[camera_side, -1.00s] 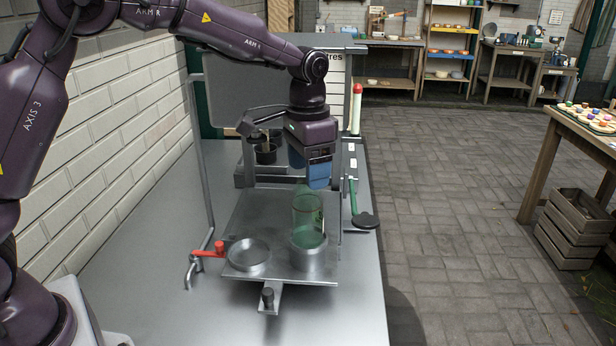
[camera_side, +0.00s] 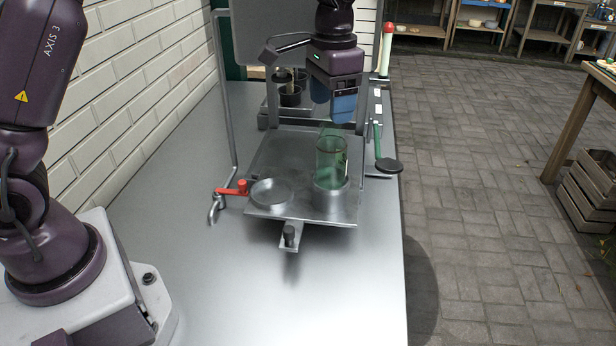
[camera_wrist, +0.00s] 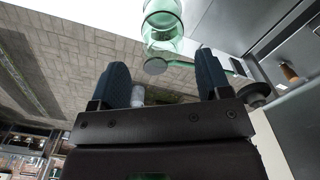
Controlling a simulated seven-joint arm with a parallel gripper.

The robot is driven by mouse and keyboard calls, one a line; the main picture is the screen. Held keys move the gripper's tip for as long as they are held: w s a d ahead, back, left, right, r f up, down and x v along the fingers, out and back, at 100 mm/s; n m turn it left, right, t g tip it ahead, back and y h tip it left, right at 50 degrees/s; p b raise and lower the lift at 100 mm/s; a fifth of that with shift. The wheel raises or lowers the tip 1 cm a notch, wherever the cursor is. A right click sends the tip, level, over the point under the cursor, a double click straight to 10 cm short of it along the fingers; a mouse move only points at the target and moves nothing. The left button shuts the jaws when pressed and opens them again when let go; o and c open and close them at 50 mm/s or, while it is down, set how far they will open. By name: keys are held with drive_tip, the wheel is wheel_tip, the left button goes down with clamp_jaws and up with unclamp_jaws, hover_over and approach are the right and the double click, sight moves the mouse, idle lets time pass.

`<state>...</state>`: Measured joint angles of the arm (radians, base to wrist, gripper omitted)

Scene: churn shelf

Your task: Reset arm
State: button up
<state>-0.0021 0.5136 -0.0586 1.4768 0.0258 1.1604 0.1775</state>
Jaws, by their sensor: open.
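My gripper (camera_side: 333,104) is above and slightly behind a green glass jar (camera_side: 331,160) in the side view. Its blue fingers are spread and nothing is between them; in the wrist view the two fingers (camera_wrist: 162,82) stand apart. The jar stands upright in the right round holder (camera_side: 331,194) of a metal plate (camera_side: 300,213), clear of my fingers. The jar also shows at the top of the wrist view (camera_wrist: 162,22).
The left round dish (camera_side: 271,193) on the plate is empty. A red-handled tap (camera_side: 232,189) is at the plate's left. A green-handled lever with a black disc (camera_side: 389,165) sticks out on the right. Dark cups (camera_side: 290,95) stand behind. The front of the steel table (camera_side: 290,300) is clear.

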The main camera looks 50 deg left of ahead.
drive_tip(key=s+a+r+n+t, duration=0.1)
drive_tip(key=s+r+t, duration=0.2)
drive_tip(key=s, duration=1)
drive_tip(key=s+a+r+n+t, duration=0.1)
drive_tip(key=s+r, duration=0.4)
drive_tip(key=s, duration=0.7)
drive_tip(key=shift+s+n+t, duration=0.4)
drive_tip(key=shift+t, duration=0.5)
